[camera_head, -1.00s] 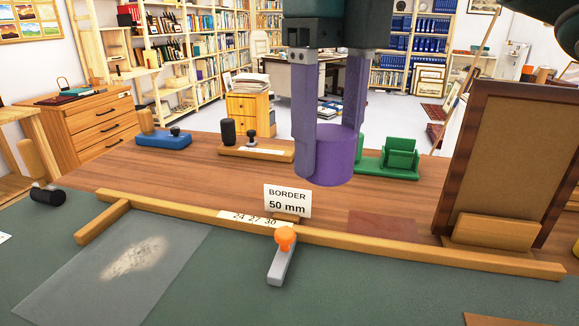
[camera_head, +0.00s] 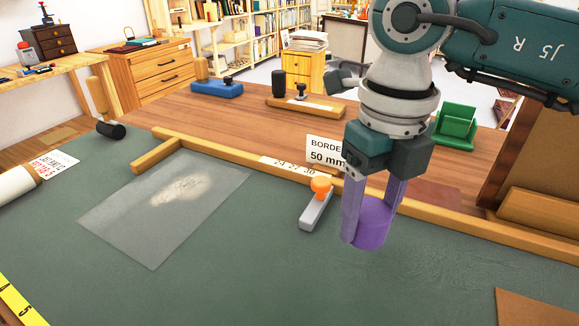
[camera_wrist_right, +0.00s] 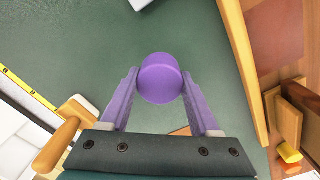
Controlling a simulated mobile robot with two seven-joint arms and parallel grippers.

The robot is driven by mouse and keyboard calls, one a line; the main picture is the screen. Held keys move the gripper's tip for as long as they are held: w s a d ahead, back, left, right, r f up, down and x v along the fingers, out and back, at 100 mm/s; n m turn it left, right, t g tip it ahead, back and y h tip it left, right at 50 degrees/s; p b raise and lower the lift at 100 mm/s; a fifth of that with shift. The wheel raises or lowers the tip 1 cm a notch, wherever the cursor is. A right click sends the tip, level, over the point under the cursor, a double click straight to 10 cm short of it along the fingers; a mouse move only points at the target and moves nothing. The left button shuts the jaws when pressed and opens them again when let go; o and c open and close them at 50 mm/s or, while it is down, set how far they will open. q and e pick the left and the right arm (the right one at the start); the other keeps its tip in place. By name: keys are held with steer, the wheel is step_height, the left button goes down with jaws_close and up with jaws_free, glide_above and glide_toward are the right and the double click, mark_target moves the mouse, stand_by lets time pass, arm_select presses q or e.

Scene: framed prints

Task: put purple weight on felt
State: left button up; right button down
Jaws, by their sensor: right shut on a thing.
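The purple weight (camera_head: 369,224) is a short purple cylinder. My right gripper (camera_head: 370,212) is shut on it, with its two purple fingers on either side. The weight also shows between the fingertips in the wrist view (camera_wrist_right: 160,78). It hangs over the green mat (camera_head: 270,265), to the right of a grey bar with an orange knob (camera_head: 320,186). A flat dark red patch (camera_head: 436,193), which looks like the felt, lies on the wood behind the wooden rail and is partly hidden by my right gripper. My left gripper is not in view.
The wooden rail (camera_head: 235,155) crosses the table behind the weight. The "BORDER 50 mm" card (camera_head: 323,150) stands close to my gripper. A green stand (camera_head: 456,127) is behind, and a frame with a wooden block (camera_head: 540,210) stands at right. A translucent sheet (camera_head: 150,230) lies at left.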

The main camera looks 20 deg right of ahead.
mark_target(364, 239)
steer(key=shift+f+b, duration=0.3)
steer(key=shift+f, duration=1.9)
steer(key=shift+f, duration=0.2)
steer(key=shift+c, duration=0.6)
jaws_free()
